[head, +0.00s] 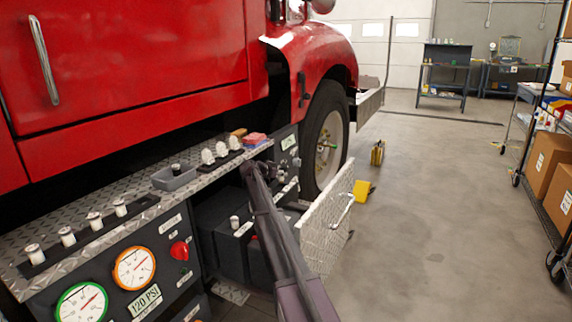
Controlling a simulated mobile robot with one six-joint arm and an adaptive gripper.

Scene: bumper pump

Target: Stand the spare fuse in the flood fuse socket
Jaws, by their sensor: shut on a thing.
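My arm reaches up from the bottom edge to the far end of the truck's side compartment. My gripper (283,170) is small and dark there, in front of a labelled panel. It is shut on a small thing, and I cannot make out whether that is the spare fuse. A pale fuse-like cylinder (235,222) stands on a dark box in the open compartment. Several similar white pieces stand on a dark strip (80,233) on the tread-plate ledge, and others on a second strip farther along (221,150). I cannot tell which place is the flood socket.
A grey tray (172,184) with a dark piece and a red item (253,139) lie on the ledge (150,198). An open tread-plate door (327,228) stands right of my arm. A yellow chock (364,190) is on the floor.

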